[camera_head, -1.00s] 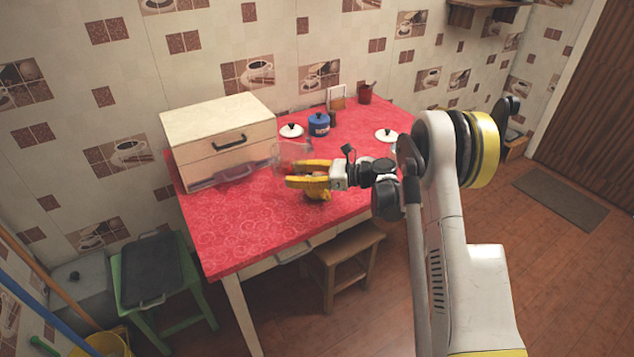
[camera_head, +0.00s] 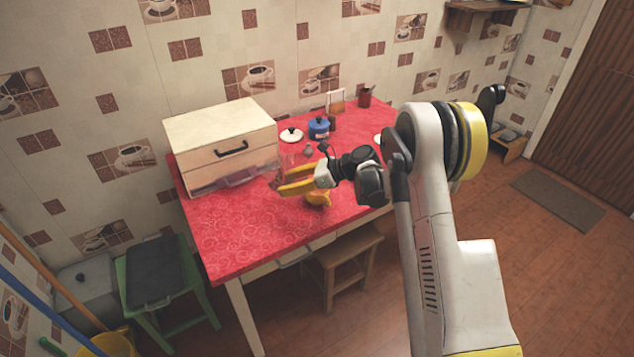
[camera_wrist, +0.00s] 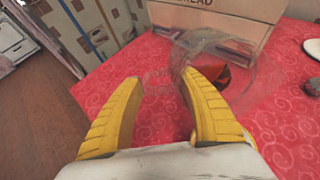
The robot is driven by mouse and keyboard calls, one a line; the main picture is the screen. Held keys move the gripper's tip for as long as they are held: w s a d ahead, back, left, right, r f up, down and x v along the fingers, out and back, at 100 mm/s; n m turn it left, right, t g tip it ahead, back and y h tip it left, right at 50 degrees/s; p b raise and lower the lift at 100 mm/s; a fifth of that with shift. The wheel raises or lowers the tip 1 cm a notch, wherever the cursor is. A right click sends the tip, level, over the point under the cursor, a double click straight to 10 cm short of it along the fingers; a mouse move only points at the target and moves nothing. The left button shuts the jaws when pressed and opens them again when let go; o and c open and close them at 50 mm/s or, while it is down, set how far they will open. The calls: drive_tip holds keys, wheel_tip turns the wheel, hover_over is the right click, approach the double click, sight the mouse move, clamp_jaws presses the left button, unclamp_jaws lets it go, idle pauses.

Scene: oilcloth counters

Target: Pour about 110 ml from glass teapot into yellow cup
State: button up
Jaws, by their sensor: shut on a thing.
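The glass teapot (camera_wrist: 208,50) is clear, with dark red liquid (camera_wrist: 228,78) low inside it. In the wrist view it is at the fingertips, mostly beyond the right finger, and looks tilted. My gripper (camera_wrist: 160,77) has yellow fingers and is shut on the teapot; the exact contact is hard to see. In the head view my gripper (camera_head: 281,183) is above the red table, and the teapot is hardly visible at its tips. The yellow cup (camera_head: 319,199) stands on the table just below and right of the fingers, partly hidden by them.
A wooden bread box (camera_head: 222,145) stands close behind and left of the gripper. A white lid (camera_head: 291,135), a blue pot (camera_head: 318,128) and a dark red cup (camera_head: 365,97) stand toward the back. The front left of the table (camera_head: 235,238) is clear.

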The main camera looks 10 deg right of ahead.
sight(273, 186)
drive_tip(key=shift+a+r+g+h+p, duration=0.3)
drive_tip(key=shift+r+h+p, duration=0.2)
drive_tip(key=shift+p, duration=0.2)
drive_tip(key=shift+f, duration=0.15)
drive_tip(key=shift+h, duration=0.4)
idle(0.9)
drive_tip(key=h+p, duration=0.1)
drive_tip(key=g+h+p, duration=0.1)
drive_tip(key=a+p, duration=0.1)
drive_tip(key=shift+w+r+g+h, duration=0.25)
drive_tip(key=shift+r+g+h, duration=0.05)
drive_tip(key=shift+h, duration=0.1)
drive_tip(key=a+f+h, duration=0.1)
drive_tip(key=w+a+f+g+h, duration=0.1)
drive_tip(key=h, duration=0.1)
drive_tip(key=shift+w+a, duration=0.15)
drive_tip(key=shift+a, duration=0.1)
drive_tip(key=shift+w+a+f+g+h, duration=0.35)
drive_tip(key=shift+a+g+h, duration=0.2)
drive_tip(key=shift+h, duration=0.4)
drive_tip(key=shift+w+a+f+g+h, duration=0.2)
drive_tip(key=shift+a+f+g+h, duration=0.25)
drive_tip(key=shift+h, duration=0.5)
